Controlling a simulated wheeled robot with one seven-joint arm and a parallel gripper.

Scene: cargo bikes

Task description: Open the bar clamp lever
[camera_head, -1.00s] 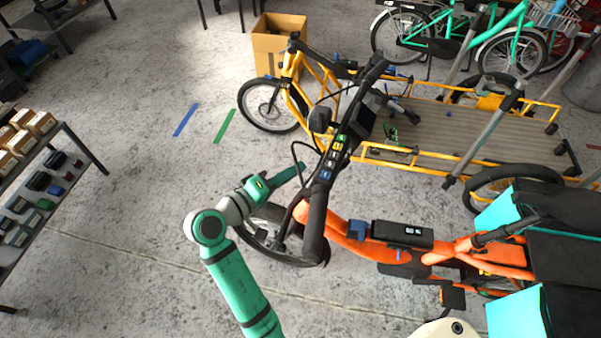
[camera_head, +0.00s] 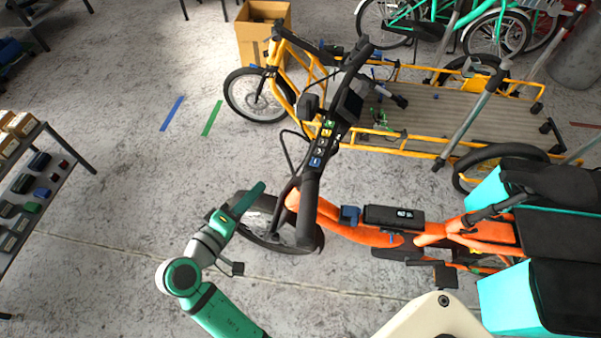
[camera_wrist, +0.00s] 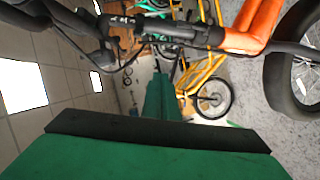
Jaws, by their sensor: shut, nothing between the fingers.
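The orange cargo bike (camera_head: 368,232) stands right of my gripper in the head view. Its black handlebar (camera_head: 308,205) runs up the picture, with a row of coloured buttons (camera_head: 322,143) beside the grip. A small blue part (camera_head: 350,214) sits on the orange frame near a black display box. I cannot tell for sure which part is the bar clamp lever. My green gripper (camera_head: 260,188) is shut and empty, left of the handlebar and apart from it, pointing up and right. In the wrist view its fingers (camera_wrist: 160,98) show below the handlebar (camera_wrist: 150,29).
A yellow cargo bike (camera_head: 395,146) stands behind the orange one, by a cardboard box (camera_head: 258,45). A shelf (camera_head: 45,165) with small boxes is at the left. Teal boxes (camera_head: 530,295) sit at the right.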

